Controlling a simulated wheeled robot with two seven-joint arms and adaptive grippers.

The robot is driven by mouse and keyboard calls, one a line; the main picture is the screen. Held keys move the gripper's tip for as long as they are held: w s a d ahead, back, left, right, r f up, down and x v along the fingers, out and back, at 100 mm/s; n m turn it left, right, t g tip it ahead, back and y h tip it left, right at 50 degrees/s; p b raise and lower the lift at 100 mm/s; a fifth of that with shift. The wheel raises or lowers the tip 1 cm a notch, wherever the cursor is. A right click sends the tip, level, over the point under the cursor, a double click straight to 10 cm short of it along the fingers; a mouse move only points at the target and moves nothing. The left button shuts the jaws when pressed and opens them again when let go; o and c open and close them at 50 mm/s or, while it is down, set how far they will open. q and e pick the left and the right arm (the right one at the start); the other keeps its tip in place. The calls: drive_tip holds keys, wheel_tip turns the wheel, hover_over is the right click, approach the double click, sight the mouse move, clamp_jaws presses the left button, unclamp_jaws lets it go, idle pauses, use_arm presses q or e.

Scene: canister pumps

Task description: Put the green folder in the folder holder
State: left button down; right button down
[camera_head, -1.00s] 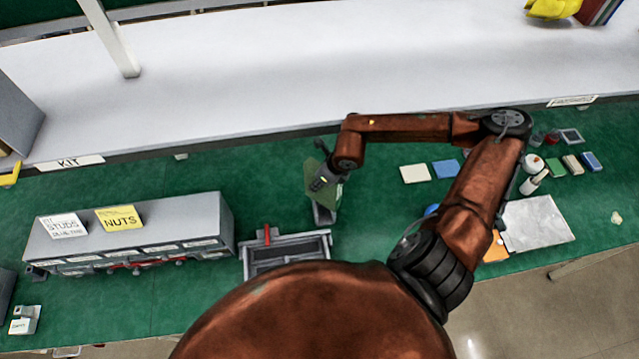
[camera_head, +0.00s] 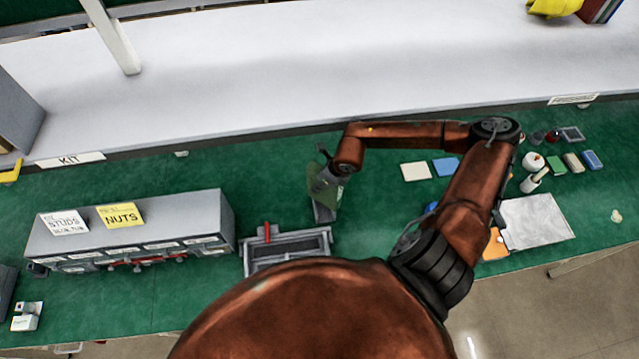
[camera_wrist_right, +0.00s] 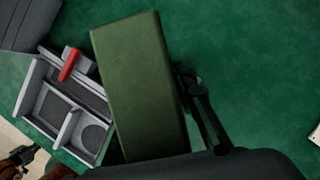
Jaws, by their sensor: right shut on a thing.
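The green folder (camera_wrist_right: 143,88) fills the middle of the right wrist view as a thick dark green block, its broad face toward the camera. In the head view it (camera_head: 320,187) is small, above the green bench mat and partly covered by my wrist. My right gripper (camera_wrist_right: 195,108) is shut on the folder; only part of a dark finger shows at its right side. A grey upright piece (camera_head: 324,213) shows just below the folder in the head view; I cannot tell whether it is the folder holder.
A grey tray (camera_head: 325,240) with a red-handled item (camera_head: 267,233) lies near the folder. A grey drawer unit (camera_head: 130,235) with "STUDS" and "NUTS" cards stands left. Note pads (camera_head: 415,171), a clipboard (camera_head: 537,222) and small items lie right.

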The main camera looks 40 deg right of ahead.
drive_tip(key=c, duration=1.6)
unclamp_jaws()
drive_tip(key=shift+f, duration=0.1)
drive_tip(key=shift+b+v, duration=0.45)
drive_tip(key=shift+v, duration=3.65)
drive_tip(key=shift+w, duration=0.1)
